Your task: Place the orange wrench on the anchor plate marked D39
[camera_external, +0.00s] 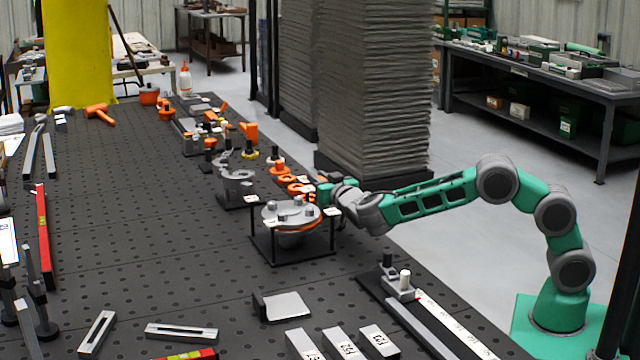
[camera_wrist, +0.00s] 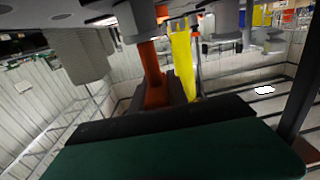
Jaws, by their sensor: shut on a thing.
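My gripper (camera_external: 326,192) is at the right edge of the dark perforated table, just behind a round grey fixture with an orange rim. In the wrist view my gripper (camera_wrist: 170,115) shows as a dark green and black finger across the bottom. An orange bar (camera_wrist: 154,75) sticks out from behind the black pad; it looks like the orange wrench, held in the shut jaws. The wrench is hard to make out in the outside view. Light grey plates with black markings (camera_external: 343,344) lie at the front table edge; their markings are too small to read surely.
The round fixture (camera_external: 290,214) stands on a black frame (camera_external: 262,250) close to my gripper. Orange hooks or rings (camera_external: 281,170) lie behind it. A grey angled block (camera_external: 287,306) and a rail (camera_external: 420,325) lie nearer. The middle of the table (camera_external: 150,240) is clear.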

